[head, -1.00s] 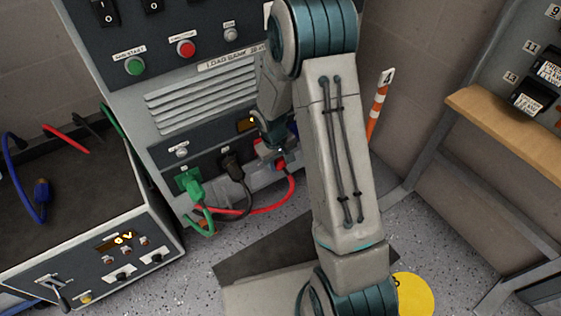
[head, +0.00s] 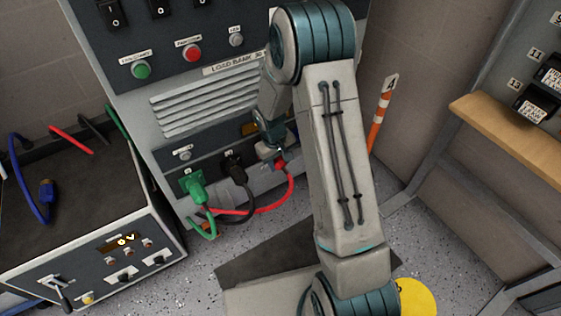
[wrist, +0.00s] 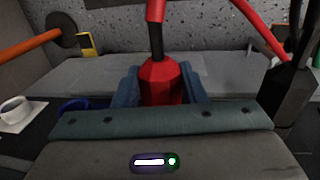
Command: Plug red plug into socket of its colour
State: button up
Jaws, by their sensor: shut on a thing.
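My gripper (wrist: 160,88) is shut on the red plug (wrist: 161,80), with one blue finger on each side of it. In the head view the red plug (head: 280,163) shows just below my gripper, close to the lower panel of the load bank (head: 205,112). A red cable (head: 291,190) runs down from the plug and curves left. The red socket is hidden behind my gripper and arm, so I cannot tell whether the plug touches it.
A green plug (head: 194,188) and a black plug (head: 235,169) sit in the panel to the left. A blue plug (head: 46,190) lies on the transformer box (head: 98,205). A wooden shelf (head: 505,135) stands at the right, with an orange-striped post (head: 378,112) before it.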

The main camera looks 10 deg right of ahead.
jog(key=shift+w+a, duration=0.1)
jog(key=shift+w, duration=0.3)
jog(key=o, duration=1.2)
jog(key=shift+r, duration=0.15)
jog(key=shift+s+a+r+p, duration=0.1)
jog(key=shift+a+r+p, duration=0.05)
jog(key=shift+r+p, duration=0.85)
jog(key=shift+a+r+p, duration=0.15)
jog(key=shift+r+p, duration=0.6)
jog(key=shift+r, duration=0.5)
jog(key=shift+s+a+r+p, duration=0.1)
jog(key=shift+a+r+p, duration=0.05)
jog(key=shift+r+p, duration=0.85)
jog(key=shift+r, duration=0.1)
